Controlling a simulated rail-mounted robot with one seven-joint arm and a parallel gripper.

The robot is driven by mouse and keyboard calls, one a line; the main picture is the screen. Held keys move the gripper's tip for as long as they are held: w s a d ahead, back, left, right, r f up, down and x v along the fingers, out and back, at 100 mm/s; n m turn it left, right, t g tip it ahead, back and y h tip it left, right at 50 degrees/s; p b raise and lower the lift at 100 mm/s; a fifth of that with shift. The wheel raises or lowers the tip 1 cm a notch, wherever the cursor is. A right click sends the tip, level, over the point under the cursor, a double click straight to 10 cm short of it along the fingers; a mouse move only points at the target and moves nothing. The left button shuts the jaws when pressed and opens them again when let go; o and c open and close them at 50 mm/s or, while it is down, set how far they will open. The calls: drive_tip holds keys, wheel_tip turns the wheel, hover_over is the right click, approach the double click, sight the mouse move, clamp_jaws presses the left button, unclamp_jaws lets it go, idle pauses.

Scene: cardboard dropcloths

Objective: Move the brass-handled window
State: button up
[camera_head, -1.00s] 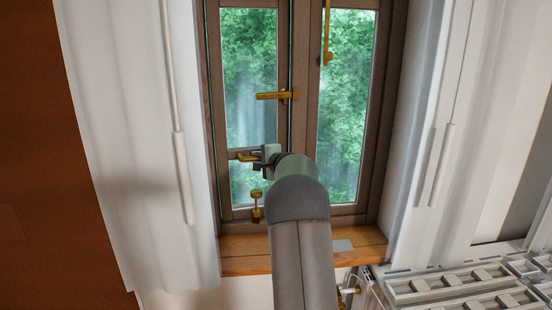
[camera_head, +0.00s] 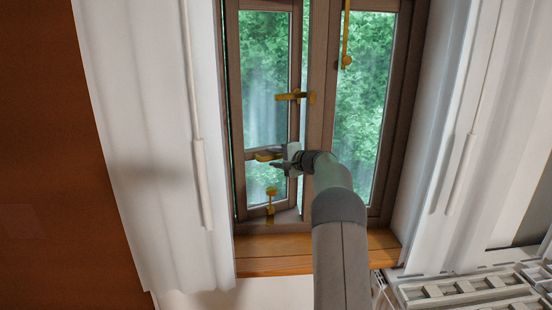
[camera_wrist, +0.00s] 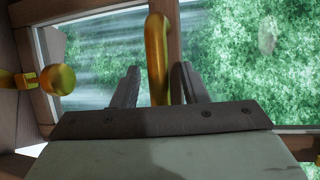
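The brass-handled window's left sash (camera_head: 245,110) has a brown frame and stands ajar, swung away from me at its right edge in the head view. An upper brass handle (camera_head: 297,96) sits on its right stile. A lower brass handle (camera_head: 267,156) sits on the cross rail. My gripper (camera_head: 279,164) is at this lower handle. In the wrist view, the brass bar (camera_wrist: 157,60) runs between my two fingers (camera_wrist: 156,88). The fingers stand apart around it, with a narrow gap on the left; contact on the right is unclear.
The right sash (camera_head: 395,130) looks closed. A brass stay (camera_head: 270,200) stands at the left sash's bottom. A wooden sill (camera_head: 270,256) lies below. White curtains (camera_head: 140,150) hang on both sides. A pale rack (camera_head: 470,285) is at lower right.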

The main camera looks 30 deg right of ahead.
drive_tip(key=shift+s, duration=0.1)
drive_tip(key=b+v, duration=0.4)
drive_tip(key=v, duration=1.3)
drive_tip(key=shift+s, duration=0.15)
drive_tip(key=shift+c, duration=0.2)
